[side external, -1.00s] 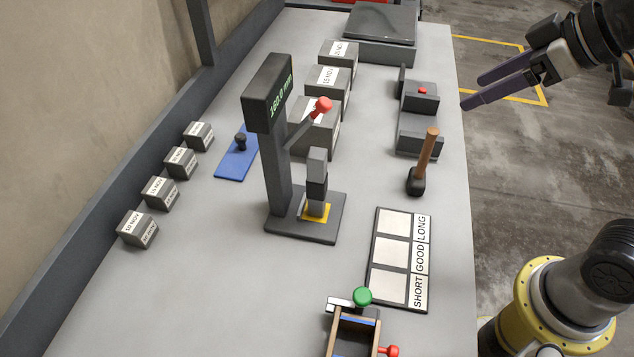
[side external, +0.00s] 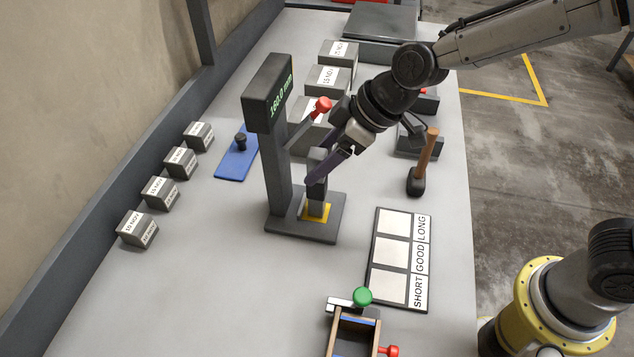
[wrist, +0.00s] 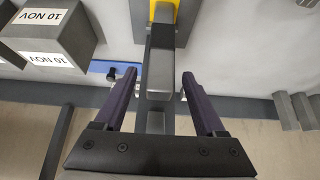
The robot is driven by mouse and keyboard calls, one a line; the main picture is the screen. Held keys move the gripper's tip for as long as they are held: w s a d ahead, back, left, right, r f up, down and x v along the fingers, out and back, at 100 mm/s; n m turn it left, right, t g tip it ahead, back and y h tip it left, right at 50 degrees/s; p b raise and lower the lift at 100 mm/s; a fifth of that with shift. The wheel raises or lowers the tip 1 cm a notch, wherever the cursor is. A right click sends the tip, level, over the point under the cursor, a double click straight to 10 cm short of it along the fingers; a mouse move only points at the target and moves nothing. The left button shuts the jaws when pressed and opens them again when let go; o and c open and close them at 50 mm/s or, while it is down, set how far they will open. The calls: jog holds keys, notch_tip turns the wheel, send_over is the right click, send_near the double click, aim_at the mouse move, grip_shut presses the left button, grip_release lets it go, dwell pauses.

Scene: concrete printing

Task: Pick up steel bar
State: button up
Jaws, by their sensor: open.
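The steel bar (side external: 316,209) is a grey upright bar with a darker middle. It stands on the yellow pad of a gauge, beside its column. My gripper (side external: 320,178) is open at the bar's upper part, its dark purple fingers reaching in from the upper right and hiding part of it. In the wrist view the bar (wrist: 160,70) lies between the two spread fingers, with visible gaps on both sides.
The gauge (side external: 276,175) has a display reading 160.0 mm and a red-knobbed lever (side external: 321,104) close to my gripper. A mallet (side external: 424,165), a SHORT/GOOD/LONG board (side external: 390,252) and labelled blocks (side external: 160,193) stand around. The front left table is clear.

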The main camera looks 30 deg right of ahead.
aim_at(317, 185)
jog(key=shift+s+d+f+x, duration=0.1)
jog(key=shift+x, duration=1.4)
jog(key=shift+s+d+f+x, duration=0.1)
jog(key=shift+s+d+x, duration=0.05)
jog(key=shift+x, duration=1.35)
grip_shut()
jog(key=shift+r, duration=0.15)
